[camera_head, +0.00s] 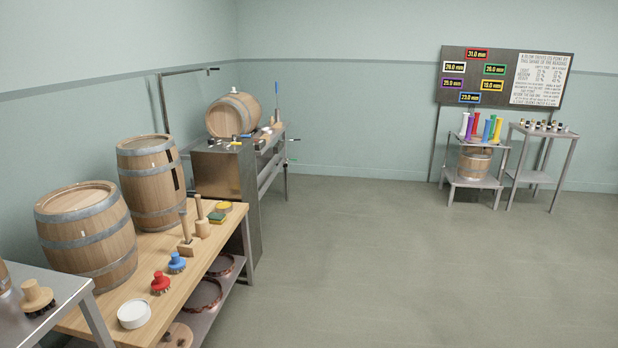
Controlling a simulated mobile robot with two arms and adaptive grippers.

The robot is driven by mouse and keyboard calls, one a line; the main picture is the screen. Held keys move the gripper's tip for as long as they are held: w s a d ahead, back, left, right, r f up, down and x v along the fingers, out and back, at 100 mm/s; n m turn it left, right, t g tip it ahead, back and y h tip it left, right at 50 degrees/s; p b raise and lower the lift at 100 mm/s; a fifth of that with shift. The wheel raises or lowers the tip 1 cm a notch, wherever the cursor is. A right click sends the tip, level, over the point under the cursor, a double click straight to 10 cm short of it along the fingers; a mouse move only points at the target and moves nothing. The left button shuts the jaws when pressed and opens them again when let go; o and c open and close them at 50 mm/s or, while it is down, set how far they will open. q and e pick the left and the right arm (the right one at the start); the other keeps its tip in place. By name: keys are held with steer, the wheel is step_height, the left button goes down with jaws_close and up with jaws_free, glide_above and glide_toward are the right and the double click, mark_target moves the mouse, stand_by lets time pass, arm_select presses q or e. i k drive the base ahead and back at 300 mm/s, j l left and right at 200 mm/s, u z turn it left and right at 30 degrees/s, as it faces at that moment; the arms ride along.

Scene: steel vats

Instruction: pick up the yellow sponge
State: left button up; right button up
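A small block (217,218), green on top with a yellowish side, lies near the right edge of the wooden bench and looks like a sponge. A yellow-orange round item (224,207) sits just behind it, close to the bench's far end. Both are too small for me to tell for certain which is the yellow sponge. Neither of my grippers shows in this view.
The wooden bench (135,290) also holds two barrels, wooden mallet-like tools, a blue brush (176,263), a red brush (160,283) and a white round item (133,314). A metal table (40,320) stands at the near left. The floor (400,260) to the right is clear.

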mark_target(214, 218)
steer(key=i+l+u, duration=0.15)
steer(key=i+u, duration=0.25)
steer(key=i, duration=0.3)
steer(key=i+l+u, duration=0.4)
steer(key=i, duration=0.25)
steer(key=i+l+u, duration=0.45)
steer(key=i+l, duration=0.05)
steer(key=i, duration=0.1)
